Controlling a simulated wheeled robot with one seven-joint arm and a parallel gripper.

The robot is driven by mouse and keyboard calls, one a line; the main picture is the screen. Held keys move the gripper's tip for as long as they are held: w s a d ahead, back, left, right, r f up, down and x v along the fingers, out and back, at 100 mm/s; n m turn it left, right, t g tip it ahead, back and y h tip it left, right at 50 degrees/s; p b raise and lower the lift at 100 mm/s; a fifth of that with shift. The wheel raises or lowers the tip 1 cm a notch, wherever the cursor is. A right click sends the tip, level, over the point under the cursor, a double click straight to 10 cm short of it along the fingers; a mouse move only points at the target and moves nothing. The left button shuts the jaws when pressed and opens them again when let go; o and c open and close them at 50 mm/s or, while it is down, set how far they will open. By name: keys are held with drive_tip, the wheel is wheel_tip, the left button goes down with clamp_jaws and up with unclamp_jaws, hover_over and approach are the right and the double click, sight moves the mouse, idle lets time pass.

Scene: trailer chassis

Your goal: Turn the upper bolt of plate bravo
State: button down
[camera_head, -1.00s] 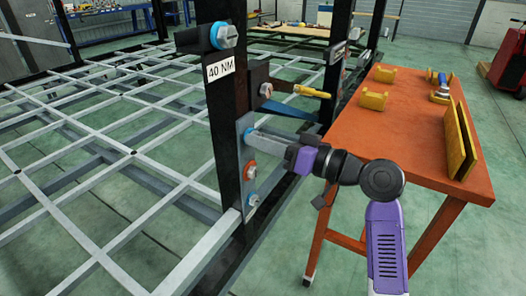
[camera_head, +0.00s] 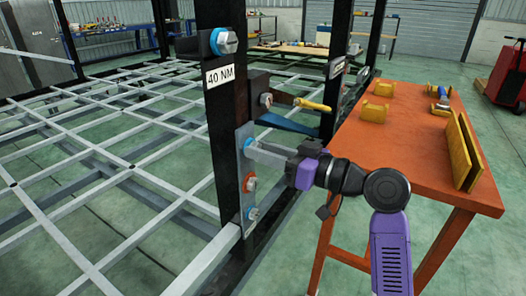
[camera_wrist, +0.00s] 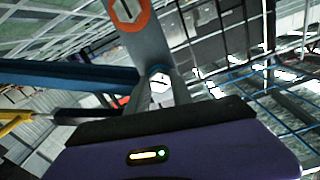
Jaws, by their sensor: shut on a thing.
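A grey plate (camera_head: 240,172) is mounted low on the black post and carries a column of three bolts. No name for it is readable. Its upper bolt (camera_head: 248,143) is at the plate's top, partly covered by my fingers. My gripper (camera_head: 256,148) reaches in from the right, shut on this upper bolt. In the wrist view the hex head of the upper bolt (camera_wrist: 159,84) sits between my two fingertips. The middle bolt (camera_head: 249,184) has an orange washer, and it also shows at the top of the wrist view (camera_wrist: 128,10).
A "40 NM" tag (camera_head: 220,76) and a large bolt (camera_head: 224,41) are higher on the post. A yellow-ended lever (camera_head: 312,104) sticks out above my gripper. An orange table (camera_head: 400,140) with yellow holders stands close on the right. A grey frame grid (camera_head: 110,190) spreads left.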

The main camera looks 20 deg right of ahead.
drive_tip(key=c, duration=1.1)
unclamp_jaws()
drive_tip(key=shift+a+f, duration=0.1)
drive_tip(key=shift+a, duration=0.05)
drive_tip(key=p+v, duration=0.1)
drive_tip(key=v, duration=0.6)
drive_tip(key=shift+s+d, duration=0.25)
drive_tip(key=shift+d, duration=0.05)
